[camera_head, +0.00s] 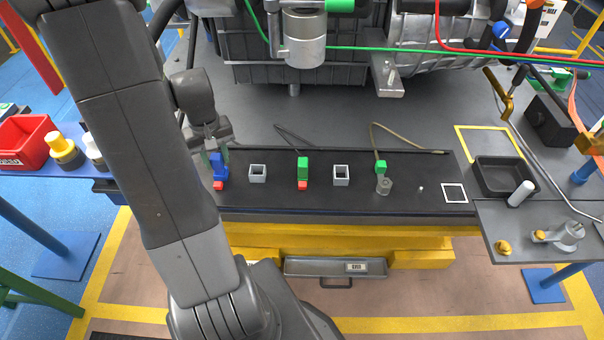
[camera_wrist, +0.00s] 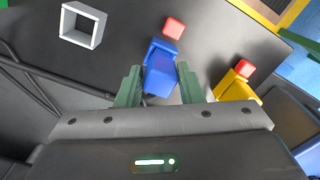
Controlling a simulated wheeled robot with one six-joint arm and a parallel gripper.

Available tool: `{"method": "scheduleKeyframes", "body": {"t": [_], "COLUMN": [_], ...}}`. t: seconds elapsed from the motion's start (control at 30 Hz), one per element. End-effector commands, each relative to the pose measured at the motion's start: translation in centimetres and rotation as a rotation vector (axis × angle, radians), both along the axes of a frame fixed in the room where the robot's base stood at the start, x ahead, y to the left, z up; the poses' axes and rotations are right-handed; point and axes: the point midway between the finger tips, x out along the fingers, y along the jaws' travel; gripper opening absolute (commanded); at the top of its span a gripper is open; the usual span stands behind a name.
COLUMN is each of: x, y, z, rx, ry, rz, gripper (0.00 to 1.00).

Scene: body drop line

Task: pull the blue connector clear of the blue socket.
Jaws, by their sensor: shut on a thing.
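The blue connector (camera_wrist: 160,78) is a blue block between the two green fingers of my gripper (camera_wrist: 161,88) in the wrist view. The blue socket (camera_wrist: 158,48) shows just beyond it, with a red block (camera_wrist: 173,28) at its far side. The two blue parts look in line and touching; how deep the connector sits cannot be told. In the head view my gripper (camera_head: 217,153) is shut on the connector from above, at the left of the dark bench mat. The blue socket (camera_head: 220,184) shows below it; the arm and fingers partly hide the pair.
A grey square holder (camera_head: 257,173) stands right of the blue pair and also shows in the wrist view (camera_wrist: 83,25). A green connector (camera_head: 303,165) and another grey holder (camera_head: 341,175) are farther right. A yellow part (camera_wrist: 234,88) with a red block is close by in the wrist view.

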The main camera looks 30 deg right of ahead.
Motion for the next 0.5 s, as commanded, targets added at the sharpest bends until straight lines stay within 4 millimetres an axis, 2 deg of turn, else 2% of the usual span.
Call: {"method": "scheduleKeyframes", "body": {"t": [0.27,0.5], "x": [0.0,0.0], "y": [0.0,0.0], "z": [0.4,1.8], "rx": [0.000,0.000], "ry": [0.000,-0.001], "rz": [0.000,0.000], "gripper": [0.00,0.00]}}
